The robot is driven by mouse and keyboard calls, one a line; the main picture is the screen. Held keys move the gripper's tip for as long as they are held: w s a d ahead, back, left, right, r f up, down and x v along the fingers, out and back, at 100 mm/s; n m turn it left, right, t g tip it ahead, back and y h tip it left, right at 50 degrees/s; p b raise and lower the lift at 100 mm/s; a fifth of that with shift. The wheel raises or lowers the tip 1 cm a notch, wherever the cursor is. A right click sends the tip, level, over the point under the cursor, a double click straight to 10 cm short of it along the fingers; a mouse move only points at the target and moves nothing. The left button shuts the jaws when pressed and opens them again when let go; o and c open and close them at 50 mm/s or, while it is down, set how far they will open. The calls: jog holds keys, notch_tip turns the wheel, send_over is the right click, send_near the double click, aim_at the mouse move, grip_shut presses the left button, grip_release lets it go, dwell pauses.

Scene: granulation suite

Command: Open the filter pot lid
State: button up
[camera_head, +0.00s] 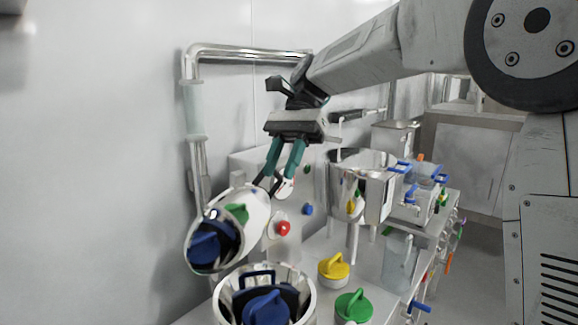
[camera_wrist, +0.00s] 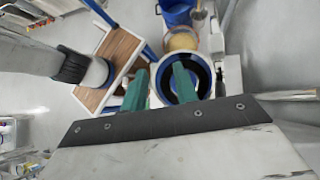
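A round white pot (camera_head: 306,300) with dark blue parts inside stands at the bottom of the head view, its top uncovered. A round, shiny disc with a white rim (camera_head: 254,212), which looks like the pot's lid, stands steeply tilted above its left side. Blue and green shapes show in its face, seemingly reflections. My gripper (camera_head: 271,184) points down at the disc's upper right edge, its teal fingers apart; I cannot tell if they touch it. In the wrist view, my gripper (camera_wrist: 160,73) shows a clear gap between its fingers. A ring-shaped white and blue opening (camera_wrist: 206,82) lies behind the right finger.
A yellow-handled lid (camera_head: 334,268) and a green-handled lid (camera_head: 353,306) stand right of the pot. A white panel behind has a red knob (camera_head: 283,228) and a blue knob (camera_head: 308,209). A steel vessel (camera_head: 374,178) stands to the right. A steel pipe (camera_head: 240,52) runs along the wall.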

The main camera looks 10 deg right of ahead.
jog(key=shift+s+d+r, duration=0.1)
jog(key=shift+s+d, duration=0.05)
jog(key=shift+s, duration=0.65)
jog(key=shift+s+d, duration=0.15)
jog(key=shift+s, duration=0.65)
jog(key=shift+c, duration=0.2)
jog(key=shift+d+r, duration=0.1)
jog(key=shift+r, duration=0.05)
jog(key=c, duration=0.5)
jog(key=r, duration=0.1)
jog(key=s+d+t, duration=0.1)
jog(key=r, duration=0.1)
jog(key=shift+s+d+r+t, duration=0.25)
jog(key=shift+d+r+t, duration=0.1)
jog(key=shift+d+t, duration=0.05)
grip_shut()
jog(key=w+d+r+t+h, duration=0.2)
jog(key=w+d+t, duration=0.4)
jog(key=t, duration=0.3)
jog(key=w+a+f, duration=0.5)
jog(key=a+f, duration=0.1)
jog(key=f, duration=0.2)
jog(key=shift+w+f+n, duration=0.2)
jog(key=shift+w+n, duration=0.2)
